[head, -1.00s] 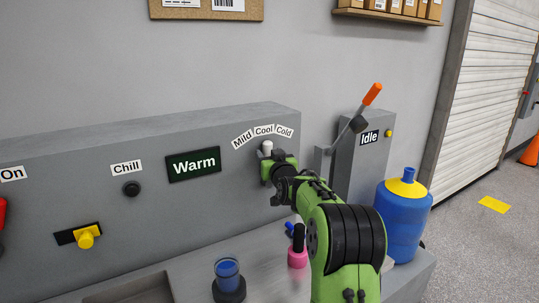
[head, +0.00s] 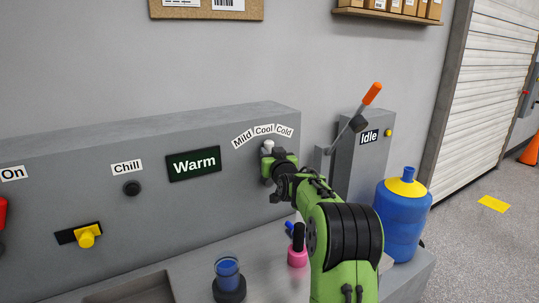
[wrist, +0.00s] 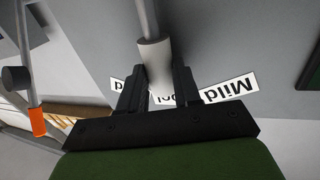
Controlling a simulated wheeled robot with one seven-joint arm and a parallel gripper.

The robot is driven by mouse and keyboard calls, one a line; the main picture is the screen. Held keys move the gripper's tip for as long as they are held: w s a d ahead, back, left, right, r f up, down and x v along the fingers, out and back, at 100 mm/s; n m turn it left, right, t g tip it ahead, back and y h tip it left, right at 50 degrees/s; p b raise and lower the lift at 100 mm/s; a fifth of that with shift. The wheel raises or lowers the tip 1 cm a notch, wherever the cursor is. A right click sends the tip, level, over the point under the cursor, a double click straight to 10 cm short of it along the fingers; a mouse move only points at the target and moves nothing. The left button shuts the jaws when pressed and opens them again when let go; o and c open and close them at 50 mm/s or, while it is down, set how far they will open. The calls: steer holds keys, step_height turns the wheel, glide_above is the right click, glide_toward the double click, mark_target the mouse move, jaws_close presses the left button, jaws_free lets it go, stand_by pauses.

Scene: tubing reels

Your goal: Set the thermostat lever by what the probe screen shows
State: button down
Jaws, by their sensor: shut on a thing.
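The probe screen (head: 194,163) is a dark green panel on the grey console and reads "Warm". The thermostat lever (head: 267,147) has a white tip that shows just above my gripper, under the labels Mild, Cool and Cold (head: 264,130). My gripper (head: 270,165) is shut on the lever. In the wrist view my gripper (wrist: 157,85) has its two dark fingers on either side of the lever's white grip (wrist: 154,55), with the Mild label (wrist: 230,88) beside it. The Cool label is partly hidden behind the fingers. The lever's lower part is hidden by my arm in the head view.
A black Chill knob (head: 132,188) and a yellow handle (head: 86,236) are left on the console. A blue cup (head: 228,272) and a pink-based item (head: 297,257) stand below. An orange-handled lever (head: 371,94) and a blue jug (head: 402,222) stand to the right.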

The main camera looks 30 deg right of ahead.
steer(key=d+m+p, duration=0.2)
steer(key=d+m, duration=0.1)
steer(key=d+m+g+p, duration=0.1)
steer(key=shift+s+d+f+y, duration=0.15)
steer(key=shift+f+y, duration=0.25)
steer(key=c, duration=0.8)
jaws_free()
steer(key=b+v, duration=0.1)
steer(key=v, duration=1.4)
steer(key=shift+s, duration=0.35)
